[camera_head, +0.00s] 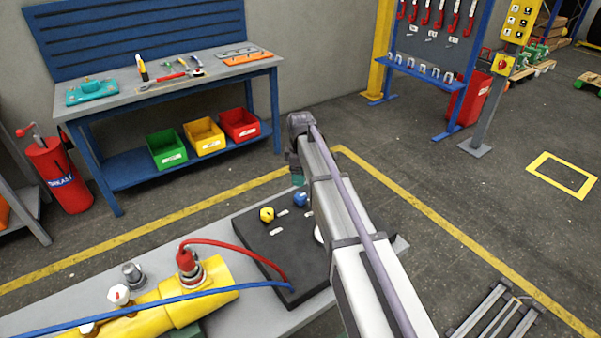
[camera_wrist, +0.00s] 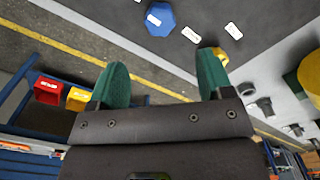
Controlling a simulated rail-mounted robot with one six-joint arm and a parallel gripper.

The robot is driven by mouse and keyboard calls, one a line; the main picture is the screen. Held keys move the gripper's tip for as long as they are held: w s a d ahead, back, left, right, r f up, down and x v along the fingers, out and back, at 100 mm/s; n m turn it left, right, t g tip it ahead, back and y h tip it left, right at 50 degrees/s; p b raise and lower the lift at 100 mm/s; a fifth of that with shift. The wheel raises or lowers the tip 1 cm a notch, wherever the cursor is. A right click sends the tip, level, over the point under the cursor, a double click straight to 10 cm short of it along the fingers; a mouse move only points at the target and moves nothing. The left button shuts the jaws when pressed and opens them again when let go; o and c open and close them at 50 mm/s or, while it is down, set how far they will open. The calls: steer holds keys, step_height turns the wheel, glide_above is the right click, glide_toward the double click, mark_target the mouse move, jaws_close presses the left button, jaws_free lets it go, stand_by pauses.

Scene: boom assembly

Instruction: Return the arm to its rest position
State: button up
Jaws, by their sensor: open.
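My gripper (camera_wrist: 163,80) is open in the wrist view, with two green fingers spread wide and nothing between them. In the head view my arm reaches out over the right part of a grey bench (camera_head: 235,322), and a small bit of green finger shows beside it. A dark panel (camera_head: 262,243) on the bench carries a yellow cap (camera_head: 267,215) and a blue cap (camera_head: 300,198). The blue cap also shows beyond the fingers in the wrist view (camera_wrist: 160,19). The yellow cap is partly hidden by the right finger there (camera_wrist: 221,57). My arm hides part of the panel.
A yellow boom (camera_head: 207,300) lies on the bench, with a red hose (camera_head: 240,246) curving to the panel and a blue hose (camera_head: 150,306) along it. A blue workbench (camera_head: 190,82) with tools and bins stands behind.

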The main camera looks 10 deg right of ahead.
steer(key=shift+r, duration=0.3)
steer(key=s+m, duration=1.3)
steer(key=s, duration=1.5)
steer(key=shift+s+m, duration=0.3)
steer(key=shift+s, duration=0.1)
stand_by(0.4)
